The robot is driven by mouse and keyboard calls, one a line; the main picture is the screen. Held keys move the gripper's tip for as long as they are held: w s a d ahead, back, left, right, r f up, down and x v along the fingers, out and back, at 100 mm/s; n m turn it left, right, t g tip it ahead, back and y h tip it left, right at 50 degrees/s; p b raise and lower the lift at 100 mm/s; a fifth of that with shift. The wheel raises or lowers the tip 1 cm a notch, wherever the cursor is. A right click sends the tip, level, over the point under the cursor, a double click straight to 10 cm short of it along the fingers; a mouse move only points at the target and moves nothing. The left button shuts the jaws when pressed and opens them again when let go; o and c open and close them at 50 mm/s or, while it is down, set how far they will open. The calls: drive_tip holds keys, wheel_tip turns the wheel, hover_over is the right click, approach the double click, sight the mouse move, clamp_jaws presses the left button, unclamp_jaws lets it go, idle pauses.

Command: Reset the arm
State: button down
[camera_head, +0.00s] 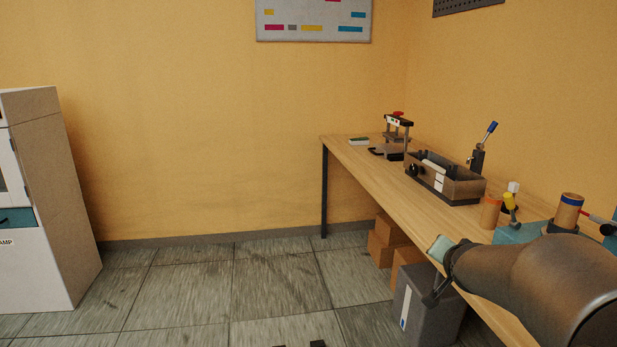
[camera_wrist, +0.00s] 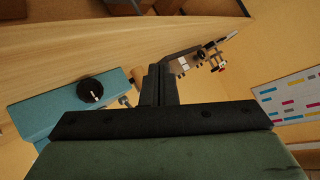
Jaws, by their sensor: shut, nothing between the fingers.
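My gripper (camera_wrist: 160,78) shows in the wrist view with its two dark fingers together and nothing between them. The dark green body behind the fingers fills the bottom of that view. In the head view my arm (camera_head: 540,285) reaches in from the lower right, over the front edge of the wooden bench (camera_head: 350,152). The fingers cannot be told clearly in the head view.
A teal device (camera_wrist: 65,108) with a black knob stands on the bench. A dark tray (camera_head: 455,188), a small press (camera_head: 397,135) and cylinders (camera_head: 491,212) stand there too. Cardboard boxes (camera_head: 385,240) and a grey bin (camera_head: 430,310) are below. Open floor (camera_head: 230,285) lies left.

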drive_tip(key=s+a+n+g+y+p, duration=0.1)
drive_tip(key=s+a+n+g+p, duration=0.2)
drive_tip(key=s+a, duration=0.3)
drive_tip(key=s+a+n+g+y+p, duration=0.1)
drive_tip(key=s+a+n+g+p, duration=0.2)
drive_tip(key=s, duration=1)
drive_tip(key=s+a+n+g+y+p, duration=0.2)
drive_tip(key=s+a+n+g+p, duration=0.2)
drive_tip(key=s+a, duration=0.5)
drive_tip(key=shift+s+r+g+p, duration=0.35)
drive_tip(key=shift+s+g, duration=0.15)
drive_tip(key=shift+s, duration=0.1)
